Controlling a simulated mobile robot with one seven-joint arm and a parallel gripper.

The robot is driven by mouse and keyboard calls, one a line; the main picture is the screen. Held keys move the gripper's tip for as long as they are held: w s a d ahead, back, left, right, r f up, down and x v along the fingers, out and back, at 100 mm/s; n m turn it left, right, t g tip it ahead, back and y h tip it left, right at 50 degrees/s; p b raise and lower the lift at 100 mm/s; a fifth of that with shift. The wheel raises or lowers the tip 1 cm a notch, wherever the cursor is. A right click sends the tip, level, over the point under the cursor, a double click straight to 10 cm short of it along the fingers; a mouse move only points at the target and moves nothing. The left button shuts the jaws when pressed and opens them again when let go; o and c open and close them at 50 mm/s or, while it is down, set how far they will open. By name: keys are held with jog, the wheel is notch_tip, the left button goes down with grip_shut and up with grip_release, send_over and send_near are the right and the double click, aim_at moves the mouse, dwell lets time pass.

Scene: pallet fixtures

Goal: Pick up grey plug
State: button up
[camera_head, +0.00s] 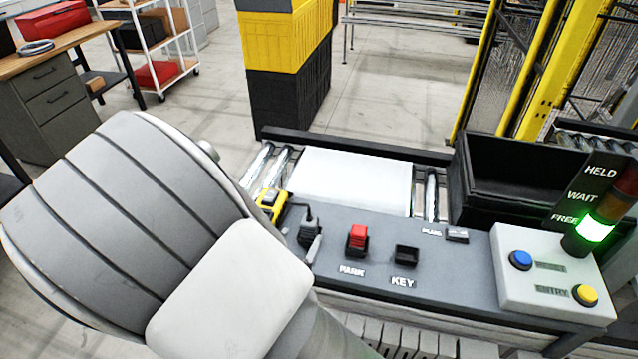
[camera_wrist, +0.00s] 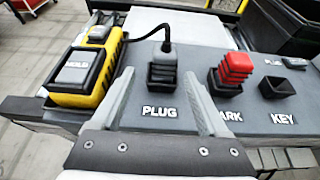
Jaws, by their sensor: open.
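The grey plug (camera_wrist: 162,60) stands upright in a black socket above the PLUG label in the wrist view, with a dark cable rising from its top and curving left to a yellow device (camera_wrist: 88,72). It also shows in the head view (camera_head: 308,226), just left of the red plug. My gripper (camera_wrist: 158,80) is open, its two grey fingers on either side of the plug's socket in the wrist picture. No contact with the plug shows, and I cannot tell the exact depth between them. In the head view my arm hides most of the gripper.
A red block (camera_head: 357,236) stands in the PARK socket, right of the plug. The KEY socket (camera_head: 406,255) is empty. A box with blue and yellow buttons (camera_head: 553,278) and a lit green lamp stand at right. A white panel (camera_head: 350,180) lies on the rollers behind.

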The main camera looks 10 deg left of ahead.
aim_at(307, 230)
jog(key=shift+d+r+p+x, duration=0.15)
jog(key=shift+p+x, duration=0.1)
jog(key=shift+x, duration=1.25)
jog(key=shift+d+r+p+x, duration=0.15)
jog(key=shift+p+x, duration=0.1)
jog(key=shift+x, duration=1.25)
grip_shut()
